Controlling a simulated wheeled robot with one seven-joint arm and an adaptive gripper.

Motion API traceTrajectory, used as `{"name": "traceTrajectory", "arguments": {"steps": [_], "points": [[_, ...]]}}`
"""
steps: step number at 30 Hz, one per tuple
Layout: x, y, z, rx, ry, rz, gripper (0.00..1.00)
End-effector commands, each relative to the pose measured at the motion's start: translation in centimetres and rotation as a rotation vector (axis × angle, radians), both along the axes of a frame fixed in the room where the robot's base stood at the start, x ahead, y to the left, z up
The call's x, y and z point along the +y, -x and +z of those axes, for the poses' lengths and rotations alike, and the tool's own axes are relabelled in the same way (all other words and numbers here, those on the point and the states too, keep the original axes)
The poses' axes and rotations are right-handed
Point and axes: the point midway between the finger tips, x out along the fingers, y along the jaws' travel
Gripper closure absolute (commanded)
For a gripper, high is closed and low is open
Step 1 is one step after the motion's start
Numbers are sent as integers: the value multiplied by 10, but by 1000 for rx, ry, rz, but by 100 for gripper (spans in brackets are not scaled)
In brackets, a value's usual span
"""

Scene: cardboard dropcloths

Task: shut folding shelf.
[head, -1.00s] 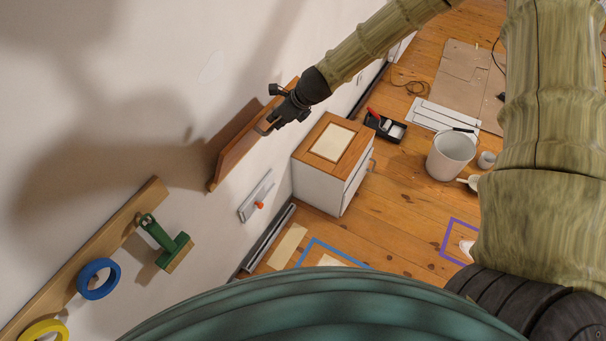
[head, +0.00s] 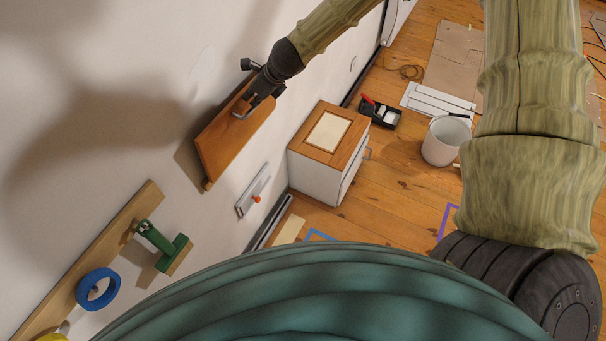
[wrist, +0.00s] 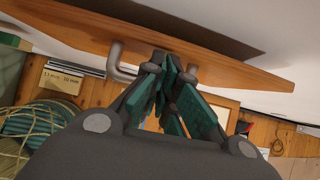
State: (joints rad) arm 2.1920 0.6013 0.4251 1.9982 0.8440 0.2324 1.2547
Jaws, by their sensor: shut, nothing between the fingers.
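The folding shelf (head: 228,142) is a brown wooden board on the white wall, left of centre in the head view, tilted out from the wall. Its exact angle is hard to tell. It spans the top of the wrist view (wrist: 225,72). A grey metal handle (wrist: 116,66) sticks out of the board; it also shows in the head view (head: 237,114). My gripper (head: 258,97) is shut and empty, close to the board beside the handle. Its fingertips (wrist: 172,62) overlap the board's edge in the wrist view; whether they touch is unclear.
A white cabinet (head: 314,179) with a wooden top stands on the floor to the right. A wooden rail (head: 92,255) with a blue tape roll (head: 84,291) and green tool (head: 152,236) is at lower left.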

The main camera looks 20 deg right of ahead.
Motion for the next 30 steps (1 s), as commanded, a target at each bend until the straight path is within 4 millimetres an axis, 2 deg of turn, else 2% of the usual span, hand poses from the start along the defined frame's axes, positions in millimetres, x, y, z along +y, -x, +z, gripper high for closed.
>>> {"name": "traceTrajectory", "arguments": {"steps": [13,21,30], "points": [[-5,8,-2,6,-2,3,100],[-16,22,7,1,-4,12,100],[-10,12,27,-4,0,12,100]]}}
